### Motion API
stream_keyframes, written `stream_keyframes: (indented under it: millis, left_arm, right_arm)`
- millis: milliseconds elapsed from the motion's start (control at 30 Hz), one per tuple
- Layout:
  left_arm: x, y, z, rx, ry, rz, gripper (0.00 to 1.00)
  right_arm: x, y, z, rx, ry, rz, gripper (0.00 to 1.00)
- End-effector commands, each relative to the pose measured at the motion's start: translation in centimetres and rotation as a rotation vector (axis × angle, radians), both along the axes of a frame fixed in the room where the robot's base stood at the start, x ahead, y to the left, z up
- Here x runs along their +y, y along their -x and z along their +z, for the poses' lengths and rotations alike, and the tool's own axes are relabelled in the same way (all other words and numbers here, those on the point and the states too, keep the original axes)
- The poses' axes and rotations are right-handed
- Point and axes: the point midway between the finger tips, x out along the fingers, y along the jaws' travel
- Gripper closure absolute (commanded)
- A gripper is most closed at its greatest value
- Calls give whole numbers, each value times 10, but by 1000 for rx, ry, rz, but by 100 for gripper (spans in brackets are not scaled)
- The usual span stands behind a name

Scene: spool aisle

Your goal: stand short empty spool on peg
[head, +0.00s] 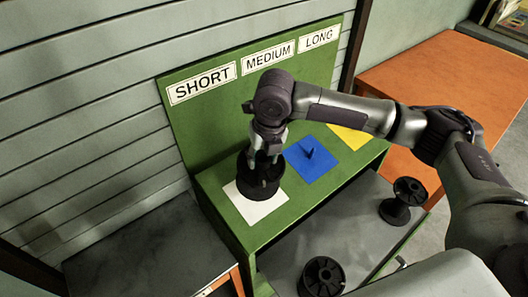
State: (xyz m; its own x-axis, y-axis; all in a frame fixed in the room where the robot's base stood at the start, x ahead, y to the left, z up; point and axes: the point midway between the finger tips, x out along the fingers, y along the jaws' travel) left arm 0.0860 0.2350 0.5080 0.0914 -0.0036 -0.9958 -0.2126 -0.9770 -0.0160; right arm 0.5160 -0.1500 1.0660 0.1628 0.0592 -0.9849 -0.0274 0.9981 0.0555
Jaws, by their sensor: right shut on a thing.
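A black spool (259,183) stands upright over the white square (245,206) below the SHORT sign (202,83). My right gripper (268,153) reaches down onto the spool from above and is shut on it. Any peg under the spool is hidden. I cannot tell whether the spool touches the white square. My left gripper is not in view.
The green stand (236,222) also has a blue square (325,174) with a bare blue peg (309,154) and a yellow square (350,137). Two other black spools (322,277) (403,199) are on the grey surface in front. An orange table (440,85) is at right.

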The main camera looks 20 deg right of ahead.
Motion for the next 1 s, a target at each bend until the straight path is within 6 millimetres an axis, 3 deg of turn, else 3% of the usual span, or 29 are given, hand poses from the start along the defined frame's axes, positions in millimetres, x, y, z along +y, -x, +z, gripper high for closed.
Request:
stream_keyframes:
  millis: [200, 1000]
  left_arm:
    - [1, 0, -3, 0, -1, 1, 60]
    - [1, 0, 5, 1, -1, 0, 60]
  right_arm:
    - [0, -2, -9, -1, 1, 1, 100]
    - [1, -1, -8, 0, 0, 1, 100]
